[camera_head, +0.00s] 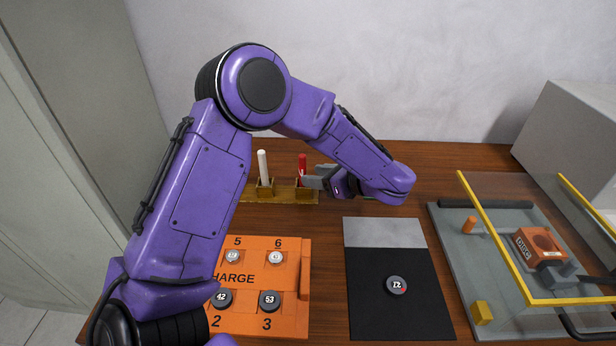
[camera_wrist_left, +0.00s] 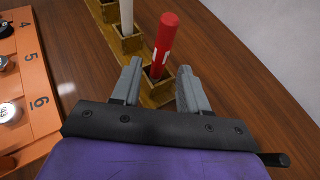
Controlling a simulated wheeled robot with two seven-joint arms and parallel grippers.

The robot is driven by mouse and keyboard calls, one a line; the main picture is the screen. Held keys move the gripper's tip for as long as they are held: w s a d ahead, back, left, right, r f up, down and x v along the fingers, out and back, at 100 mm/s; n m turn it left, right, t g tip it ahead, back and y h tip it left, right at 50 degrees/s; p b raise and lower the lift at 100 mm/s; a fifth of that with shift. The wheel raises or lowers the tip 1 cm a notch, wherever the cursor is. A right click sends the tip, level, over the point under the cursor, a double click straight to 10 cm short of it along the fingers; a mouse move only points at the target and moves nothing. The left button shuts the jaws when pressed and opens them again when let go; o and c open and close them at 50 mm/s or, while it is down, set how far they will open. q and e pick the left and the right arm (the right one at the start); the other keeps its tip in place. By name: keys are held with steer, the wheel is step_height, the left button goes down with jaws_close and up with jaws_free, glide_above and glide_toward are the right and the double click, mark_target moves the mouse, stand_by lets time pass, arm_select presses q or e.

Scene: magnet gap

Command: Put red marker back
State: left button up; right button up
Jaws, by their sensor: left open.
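The red marker (camera_head: 302,163) stands nearly upright in the right-hand square cup of a wooden holder (camera_head: 290,195) at the back of the table. In the left wrist view the red marker (camera_wrist_left: 165,45) rises from its cup (camera_wrist_left: 157,84), leaning slightly. My left gripper (camera_head: 312,181) is at that cup. In the left wrist view its two fingers (camera_wrist_left: 157,86) are open, one on each side of the cup, with gaps between them and the marker. My right gripper is in neither view.
A white marker (camera_head: 263,167) stands in the cup to the left. An orange board (camera_head: 290,262) with numbered discs lies in front. A black and grey mat (camera_head: 375,310) holds a dark disc (camera_head: 396,285). At right is a grey tray (camera_head: 450,235) with yellow-edged clear panels.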

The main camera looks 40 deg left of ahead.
arm_select(q)
steer(key=b+v, duration=0.1)
steer(key=v, duration=0.7)
steer(key=shift+d, duration=0.25)
